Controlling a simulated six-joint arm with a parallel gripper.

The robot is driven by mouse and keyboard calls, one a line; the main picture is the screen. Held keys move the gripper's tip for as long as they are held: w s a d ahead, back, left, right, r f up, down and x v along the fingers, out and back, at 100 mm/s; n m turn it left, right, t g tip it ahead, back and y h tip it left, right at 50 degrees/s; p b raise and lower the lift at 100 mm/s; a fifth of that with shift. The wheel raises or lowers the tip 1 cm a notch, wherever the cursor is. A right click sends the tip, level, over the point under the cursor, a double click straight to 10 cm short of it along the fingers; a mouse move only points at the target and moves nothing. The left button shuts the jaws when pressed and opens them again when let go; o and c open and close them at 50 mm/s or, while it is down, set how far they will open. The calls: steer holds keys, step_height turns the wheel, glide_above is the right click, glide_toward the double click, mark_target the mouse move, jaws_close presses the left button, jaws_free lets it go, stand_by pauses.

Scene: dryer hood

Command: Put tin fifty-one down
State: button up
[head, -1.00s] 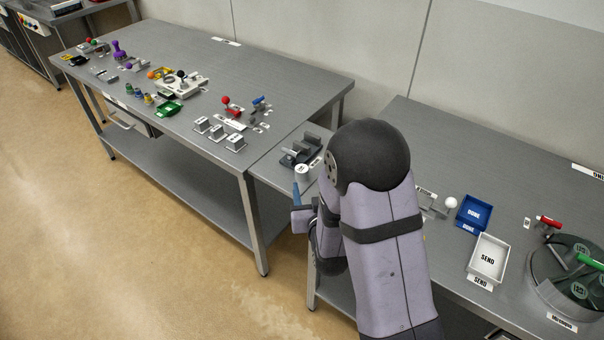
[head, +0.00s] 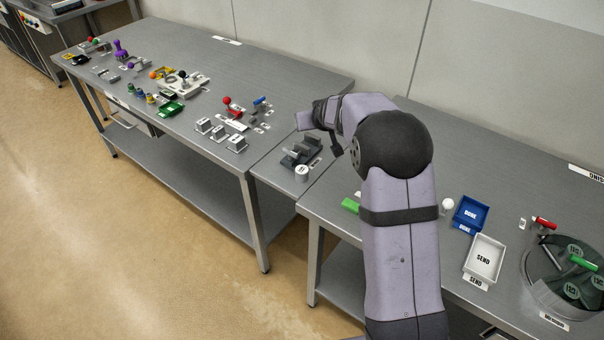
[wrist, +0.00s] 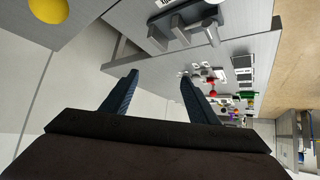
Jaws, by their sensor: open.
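The same fixture (wrist: 185,22) shows at the top of that view, beyond the fingers. The tin is not clear in the wrist view.
The left table carries several small fixtures, including grey blocks (head: 236,143) near the shelf.

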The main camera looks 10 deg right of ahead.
mark_target(302, 169)
steer(key=s+a+f+n+g+y, duration=0.1)
steer(key=s+a+f+n+g, duration=0.15)
steer(key=s, duration=0.25)
steer(key=s+a+f+n+g+y, duration=0.1)
steer(key=s+f+g, duration=0.2)
steer(key=s, duration=0.2)
steer(key=shift+w+d+p+x, duration=0.15)
steer(key=shift+p+x, duration=0.6)
steer(key=shift+x, duration=1.15)
steer(key=shift+w+d+p+x, duration=0.15)
steer(key=shift+p+x, duration=0.6)
steer(key=shift+x, duration=1.2)
steer(key=shift+a+r, duration=0.1)
steer(key=shift+c, duration=0.2)
steer(key=c, duration=1.2)
steer(key=shift+w+r, duration=0.1)
step_height(302, 169, up, 10)
steer(key=shift+f+b, duration=0.1)
steer(key=shift+b, duration=1.05)
